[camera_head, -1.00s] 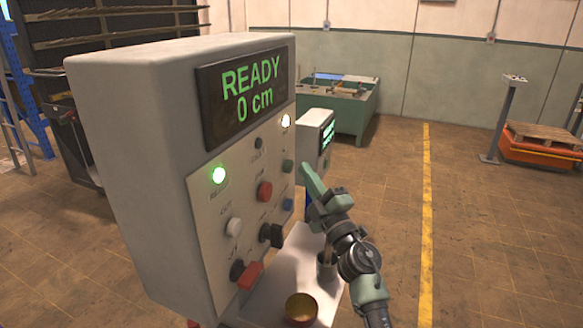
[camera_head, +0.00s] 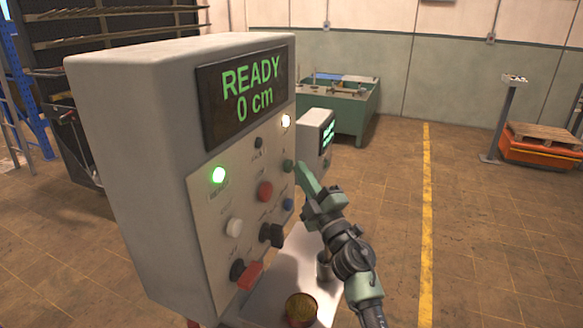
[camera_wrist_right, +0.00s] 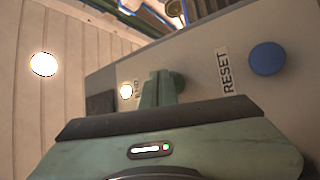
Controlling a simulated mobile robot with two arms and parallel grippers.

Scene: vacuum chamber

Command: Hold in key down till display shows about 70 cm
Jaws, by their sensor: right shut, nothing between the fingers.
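The control box (camera_head: 140,150) carries a dark display (camera_head: 248,92) reading "READY 0 cm" in green. A green key (camera_head: 288,166) sits at the right of the panel, above a blue key (camera_head: 288,204). My right gripper (camera_head: 299,167) is shut and empty, its tip right at the green key. In the right wrist view, the shut fingers (camera_wrist_right: 160,88) cover part of the green key (camera_wrist_right: 178,82); I cannot tell whether they touch. The blue key (camera_wrist_right: 267,58) there is labelled RESET. The label by the green key is unclear. My left gripper is out of view.
A green lamp (camera_head: 218,175) is lit. A small cup (camera_head: 301,309) stands below.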

